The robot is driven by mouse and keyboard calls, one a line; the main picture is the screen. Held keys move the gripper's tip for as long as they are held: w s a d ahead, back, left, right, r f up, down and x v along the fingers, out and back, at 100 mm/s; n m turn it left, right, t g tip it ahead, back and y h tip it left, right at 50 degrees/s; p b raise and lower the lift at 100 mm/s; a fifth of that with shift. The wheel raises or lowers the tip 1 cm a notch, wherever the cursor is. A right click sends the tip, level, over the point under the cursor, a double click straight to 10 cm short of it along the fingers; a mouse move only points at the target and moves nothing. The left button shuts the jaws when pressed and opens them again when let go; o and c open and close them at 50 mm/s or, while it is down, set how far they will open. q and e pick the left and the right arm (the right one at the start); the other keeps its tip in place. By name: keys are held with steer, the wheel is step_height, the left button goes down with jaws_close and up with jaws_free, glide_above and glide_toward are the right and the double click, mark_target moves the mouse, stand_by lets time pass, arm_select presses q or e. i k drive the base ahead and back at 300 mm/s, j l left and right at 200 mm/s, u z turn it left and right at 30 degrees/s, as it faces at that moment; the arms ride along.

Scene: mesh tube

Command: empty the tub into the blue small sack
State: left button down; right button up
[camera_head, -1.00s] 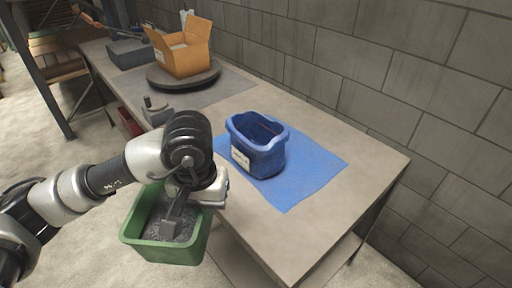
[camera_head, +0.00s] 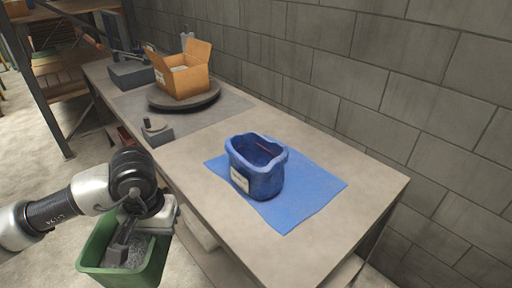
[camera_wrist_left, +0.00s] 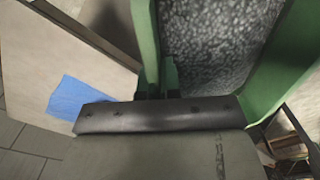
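The green tub (camera_head: 96,250) is in front of the bench's left edge in the head view, roughly upright, with grey granular stuff inside. My left gripper (camera_head: 120,240) is at the tub's near-bench rim and appears shut on its wall. In the left wrist view the tub (camera_wrist_left: 147,45) and its grey contents (camera_wrist_left: 215,40) fill the upper middle, close to the gripper (camera_wrist_left: 160,95). The blue small sack (camera_head: 262,183) stands open and upright on a blue mat (camera_head: 315,190), with a white label on its front. The tub is apart from the sack. My right gripper is not in view.
The bench (camera_head: 260,255) has bare top around the mat. A cardboard box (camera_head: 186,80) sits on a dark turntable (camera_head: 205,99) farther back, near a grey bin (camera_head: 130,75). A block wall (camera_head: 400,90) runs along the right. A shelf rack (camera_head: 55,110) stands at the far left.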

mark_target(256, 162)
steer(key=i+j, duration=0.15)
steer(key=j, duration=0.3)
steer(key=i+j, duration=0.1)
steer(key=j, duration=0.3)
steer(key=i+j+z, duration=0.1)
steer(key=j, duration=0.35)
steer(key=i+j, duration=0.15)
steer(key=j, duration=0.3)
steer(key=z, duration=1.65)
